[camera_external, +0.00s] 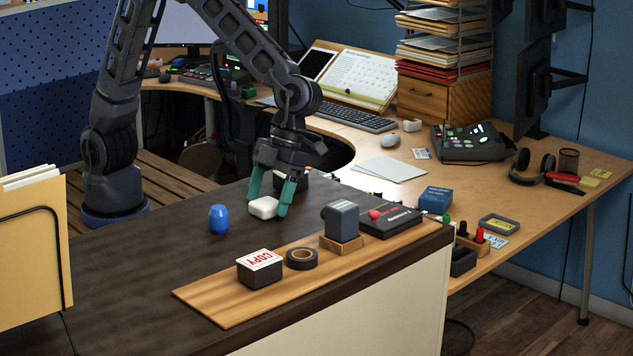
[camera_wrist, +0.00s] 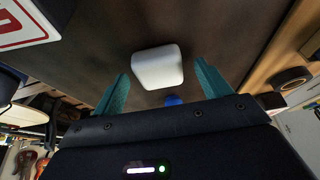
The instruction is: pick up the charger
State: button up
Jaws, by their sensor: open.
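The charger looks to be the small white rounded block (camera_external: 263,207) on the dark counter top. It also shows in the wrist view (camera_wrist: 157,67), in the gap between my teal fingers. My gripper (camera_external: 268,206) points down over the block, one finger on each side of it. In the wrist view my gripper (camera_wrist: 160,68) is open, with dark gaps visible between the block and both fingers. The block appears to rest on the counter and is not gripped.
A blue rounded object (camera_external: 219,219) stands left of the block. A dark box stands just behind my gripper. On the wooden board (camera_external: 210,297) are a COPY box (camera_external: 259,270), a tape roll (camera_external: 302,259) and a grey block (camera_external: 341,220).

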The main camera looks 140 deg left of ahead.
jog(key=shift+d+f, duration=0.1)
jog(key=shift+f, duration=0.1)
jog(key=c, duration=1.1)
jog(key=shift+r, duration=0.15)
